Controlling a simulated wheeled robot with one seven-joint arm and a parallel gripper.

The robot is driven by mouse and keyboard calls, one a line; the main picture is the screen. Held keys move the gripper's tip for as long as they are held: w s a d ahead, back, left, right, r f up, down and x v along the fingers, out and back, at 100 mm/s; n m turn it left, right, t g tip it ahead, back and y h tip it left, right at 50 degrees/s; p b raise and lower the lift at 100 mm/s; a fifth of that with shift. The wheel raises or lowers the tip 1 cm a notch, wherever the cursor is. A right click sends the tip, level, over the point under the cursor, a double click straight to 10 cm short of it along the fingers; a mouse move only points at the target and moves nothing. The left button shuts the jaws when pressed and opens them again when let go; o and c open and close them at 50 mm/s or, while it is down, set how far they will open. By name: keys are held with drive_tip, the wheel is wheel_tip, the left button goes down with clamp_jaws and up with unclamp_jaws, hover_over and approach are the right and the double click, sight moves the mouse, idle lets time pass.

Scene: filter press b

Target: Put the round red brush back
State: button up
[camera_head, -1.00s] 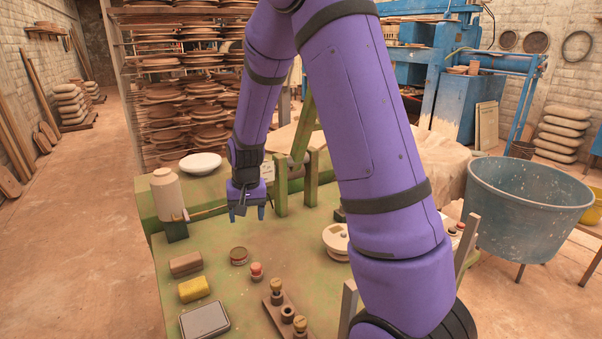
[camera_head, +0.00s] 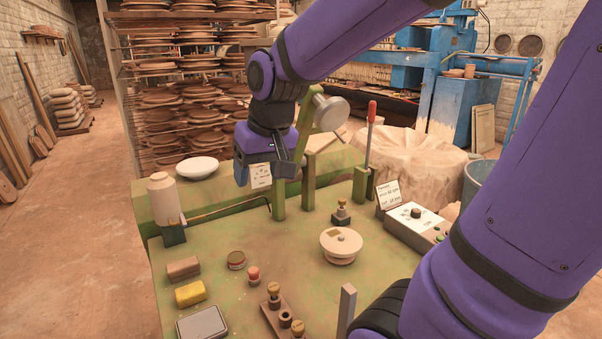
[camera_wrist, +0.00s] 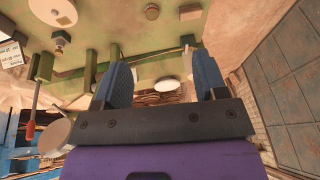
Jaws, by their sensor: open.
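A small round piece with a red top (camera_head: 254,273) stands upright on the green table; it looks like the round red brush, though its bristles cannot be made out. A round brown, dark-banded piece (camera_head: 236,260) stands just behind and left of it. In front and to the right is a wooden block (camera_head: 267,313) with brass-topped pieces at both ends and a bare round seat (camera_head: 285,320) between them. My gripper (camera_head: 267,178) is open and empty, raised above the table's back edge, well away from the brush. Its spread fingers (camera_wrist: 160,68) show in the wrist view.
A brown block (camera_head: 183,268), yellow sponge (camera_head: 190,293) and grey pad (camera_head: 203,325) lie at left. A bottle (camera_head: 163,196), green posts (camera_head: 308,182) and a red-handled lever (camera_head: 371,125) stand along the back. A white round dish (camera_head: 341,244) sits right of centre.

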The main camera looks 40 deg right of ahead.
drive_tip(key=s+a+r+n+t, duration=0.1)
drive_tip(key=s+r, duration=0.3)
drive_tip(key=s, duration=0.8)
drive_tip(key=shift+s+n, duration=0.2)
drive_tip(key=shift+n, duration=0.3)
